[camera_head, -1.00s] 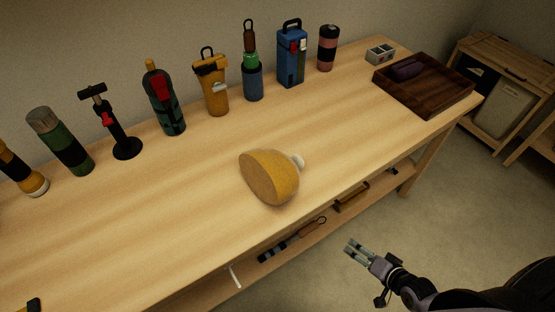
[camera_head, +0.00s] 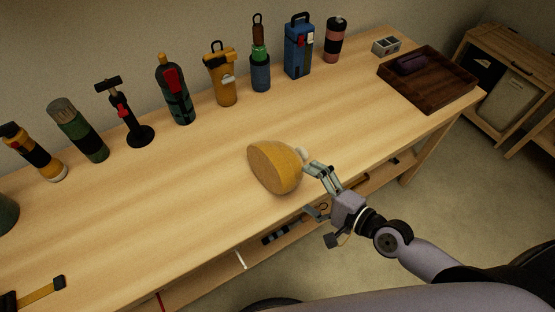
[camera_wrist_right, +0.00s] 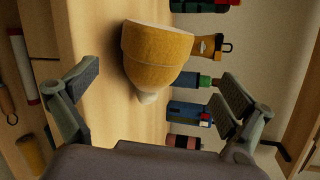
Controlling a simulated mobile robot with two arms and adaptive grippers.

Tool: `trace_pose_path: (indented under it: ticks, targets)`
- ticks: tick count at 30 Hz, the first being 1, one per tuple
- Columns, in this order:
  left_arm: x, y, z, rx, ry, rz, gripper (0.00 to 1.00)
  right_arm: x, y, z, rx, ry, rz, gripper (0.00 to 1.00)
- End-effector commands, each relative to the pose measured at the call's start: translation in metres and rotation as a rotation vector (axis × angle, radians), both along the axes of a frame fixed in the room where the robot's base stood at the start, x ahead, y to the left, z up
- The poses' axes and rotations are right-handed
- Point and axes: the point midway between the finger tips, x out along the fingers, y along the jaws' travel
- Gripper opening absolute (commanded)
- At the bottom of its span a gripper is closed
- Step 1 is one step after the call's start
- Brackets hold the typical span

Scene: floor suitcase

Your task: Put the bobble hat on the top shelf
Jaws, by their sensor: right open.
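The bobble hat (camera_head: 274,167) is mustard yellow with a pale bobble, and lies on its side on the wooden table top near the front edge. Its bobble points right, toward my right gripper. My right gripper (camera_head: 316,188) is open beside the bobble, at the table's front edge. In the right wrist view the hat (camera_wrist_right: 157,55) shows ahead, with its bobble pointing back between the spread fingers (camera_wrist_right: 160,105). I cannot tell whether a finger touches it. My left gripper is not in view. I cannot make out a top shelf for certain.
Several bottles and tools stand along the back of the table (camera_head: 190,190), among them a blue box (camera_head: 298,50). A dark wooden tray (camera_head: 425,92) lies at the right end. A lower shelf under the table holds tools. A wooden cabinet (camera_head: 505,85) stands at far right.

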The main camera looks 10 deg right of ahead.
Motion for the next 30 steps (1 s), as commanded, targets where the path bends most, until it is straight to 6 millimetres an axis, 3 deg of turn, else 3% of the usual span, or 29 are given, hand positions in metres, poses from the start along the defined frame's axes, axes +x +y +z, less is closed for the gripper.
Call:
trace_pose_path:
  ticks: [4, 13, 21, 30]
  targets:
    - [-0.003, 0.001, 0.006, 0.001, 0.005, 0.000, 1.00, 0.024, 0.016, -0.006, 0.002, -0.003, -0.002, 0.98]
    - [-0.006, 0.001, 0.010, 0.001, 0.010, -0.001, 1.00, 0.042, 0.031, -0.014, 0.000, -0.001, -0.001, 0.98]
    - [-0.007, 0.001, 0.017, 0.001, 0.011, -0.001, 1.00, 0.070, 0.054, -0.025, -0.001, -0.002, -0.001, 0.98]
    - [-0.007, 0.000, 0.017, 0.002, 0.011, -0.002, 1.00, 0.074, 0.058, -0.028, -0.002, 0.000, 0.000, 0.98]
